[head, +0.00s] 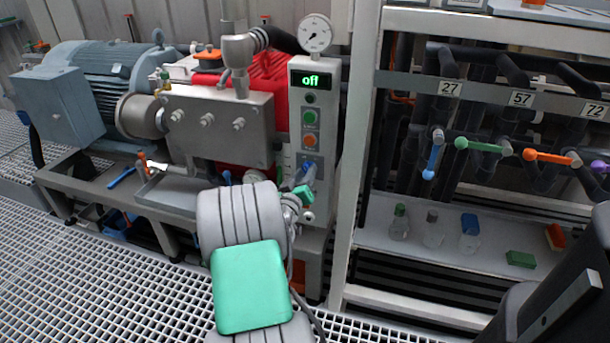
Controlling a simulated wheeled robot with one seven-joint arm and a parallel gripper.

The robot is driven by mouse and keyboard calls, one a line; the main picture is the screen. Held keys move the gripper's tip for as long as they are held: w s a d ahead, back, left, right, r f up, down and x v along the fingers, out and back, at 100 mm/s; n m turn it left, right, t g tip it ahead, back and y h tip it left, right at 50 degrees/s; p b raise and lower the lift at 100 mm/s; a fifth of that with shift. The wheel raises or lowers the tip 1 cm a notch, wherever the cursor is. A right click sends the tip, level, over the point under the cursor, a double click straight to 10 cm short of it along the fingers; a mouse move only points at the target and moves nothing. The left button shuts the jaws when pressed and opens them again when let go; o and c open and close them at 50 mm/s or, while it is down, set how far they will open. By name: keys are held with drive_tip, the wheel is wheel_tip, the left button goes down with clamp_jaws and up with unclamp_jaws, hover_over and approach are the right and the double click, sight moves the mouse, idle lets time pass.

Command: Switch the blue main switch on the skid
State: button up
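The skid's control panel (322,150) is a narrow grey upright box with a green-lit display (310,80) reading "off". Below it are a dark round element, a green button (309,116) and an orange button (310,141). The blue main switch (309,171) shows low on the panel, partly covered by my gripper. My gripper (304,188), with teal parts at its end, is at the panel's lower front, right at the switch. Whether its fingers touch or enclose the switch cannot be told. My arm hides the area below.
A blue-grey motor (100,75) and red pump housing stand left of the panel, with a pressure gauge (315,33) on top. To the right, a rack post (352,150) stands close by. The rack has coloured valve handles (475,146) and a shelf (390,250) with small bottles.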

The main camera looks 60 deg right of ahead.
drive_tip(key=s+a, duration=0.1)
drive_tip(key=a, duration=0.6)
drive_tip(key=shift+a, duration=0.35)
drive_tip(key=shift+s, duration=0.1)
